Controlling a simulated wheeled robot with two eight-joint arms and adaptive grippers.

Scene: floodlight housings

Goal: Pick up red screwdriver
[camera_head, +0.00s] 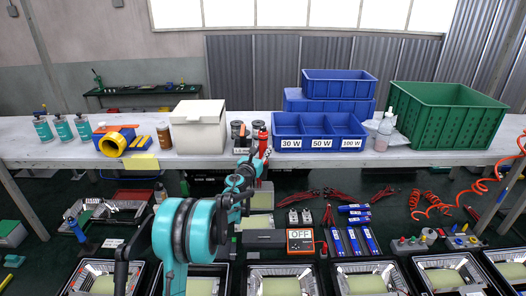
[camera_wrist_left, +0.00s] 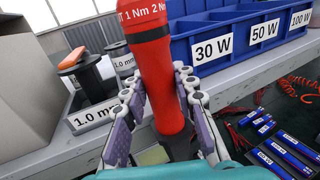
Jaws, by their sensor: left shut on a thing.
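The lower end of the screwdriver is hidden or unclear. My right gripper is not in view.
Blue bins labelled 30 W, 50 W and 100 W (camera_head: 320,143) stand just right of the screwdriver. A white box (camera_head: 198,135) and wire spools (camera_head: 237,128) stand left. A green crate (camera_head: 440,125) is at the right. Floodlight housings (camera_head: 280,270) line the front.

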